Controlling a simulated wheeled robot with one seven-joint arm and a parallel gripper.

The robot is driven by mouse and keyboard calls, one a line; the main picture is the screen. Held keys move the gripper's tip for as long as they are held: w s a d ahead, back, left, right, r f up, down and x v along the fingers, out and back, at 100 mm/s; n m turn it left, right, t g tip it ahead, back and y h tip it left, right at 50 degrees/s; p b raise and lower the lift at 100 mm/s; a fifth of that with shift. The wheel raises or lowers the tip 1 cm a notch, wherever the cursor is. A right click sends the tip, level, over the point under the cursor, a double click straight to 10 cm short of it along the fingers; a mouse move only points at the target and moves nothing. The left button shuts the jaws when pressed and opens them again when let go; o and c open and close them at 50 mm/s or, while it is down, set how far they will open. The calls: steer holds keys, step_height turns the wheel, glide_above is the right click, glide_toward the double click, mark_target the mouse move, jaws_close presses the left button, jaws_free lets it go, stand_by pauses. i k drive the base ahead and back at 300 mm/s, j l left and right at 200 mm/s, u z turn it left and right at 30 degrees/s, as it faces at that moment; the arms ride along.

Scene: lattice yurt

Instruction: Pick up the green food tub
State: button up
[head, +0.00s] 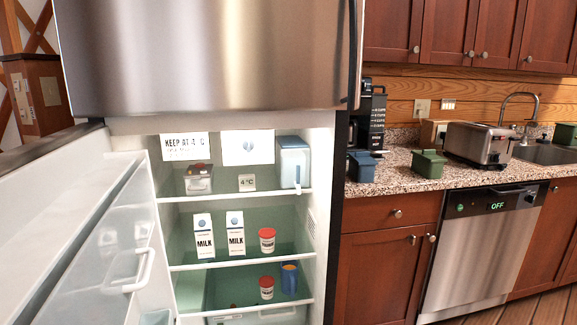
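A green food tub (429,164) with a lid stands upright on the speckled countertop (395,180), between a blue tub (361,167) and the silver toaster. Another green box-like thing (566,134) is at the far right edge beside the sink, partly cut off by the picture edge. My gripper is not in view.
The fridge stands open at left, its door (75,235) swung out, with milk cartons (204,236) and red-lidded jars (267,240) on its shelves. A toaster (479,143) is right of the tub; a black coffee maker (371,118) stands behind. Cabinets hang above.

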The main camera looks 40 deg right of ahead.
mark_target(429, 171)
steer(key=l+z, duration=0.25)
steer(key=l, duration=0.2)
steer(key=i+l+z, duration=0.2)
steer(key=l, duration=0.25)
steer(key=l+z, duration=0.25)
steer(key=l, duration=0.15)
steer(key=i+l+z, duration=0.2)
steer(key=l, duration=0.2)
steer(key=i+l+z, duration=0.25)
steer(key=l, duration=0.15)
